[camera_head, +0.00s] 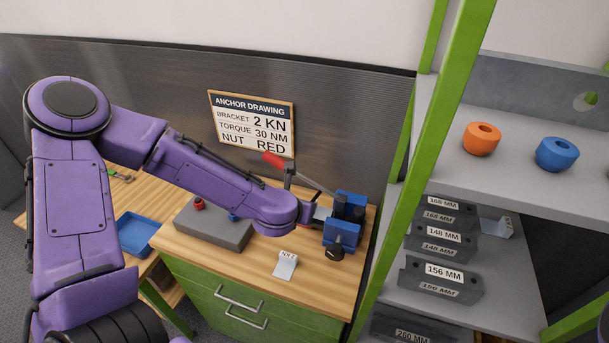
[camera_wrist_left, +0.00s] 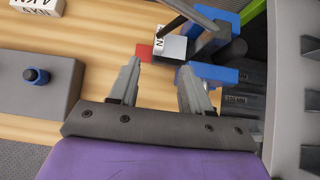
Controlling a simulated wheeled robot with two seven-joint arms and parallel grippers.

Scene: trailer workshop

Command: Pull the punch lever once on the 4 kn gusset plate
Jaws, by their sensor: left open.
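The blue punch press (camera_head: 340,236) stands at the right end of the wooden bench, with dark cylinders on top. Its lever (camera_head: 316,183) slants up left to a red handle (camera_head: 272,160). My left gripper (camera_head: 318,217) is at the left side of the press, mostly hidden by my arm. In the left wrist view the gripper (camera_wrist_left: 162,66) is open, with nothing between its fingers. A pale plate (camera_wrist_left: 170,47) marked with an N lies at the press (camera_wrist_left: 212,72) just beyond the fingertips; its full label is hidden. A small plate (camera_head: 285,265) lies on the bench; its label is unclear.
A grey block (camera_head: 213,230) with red (camera_head: 199,204) and blue (camera_head: 233,216) pieces stands left of the press. A blue tray (camera_head: 137,236) lies farther left. A green post (camera_head: 392,200) and shelf with labelled brackets (camera_head: 440,279) bound the right side. An anchor drawing (camera_head: 252,123) hangs behind.

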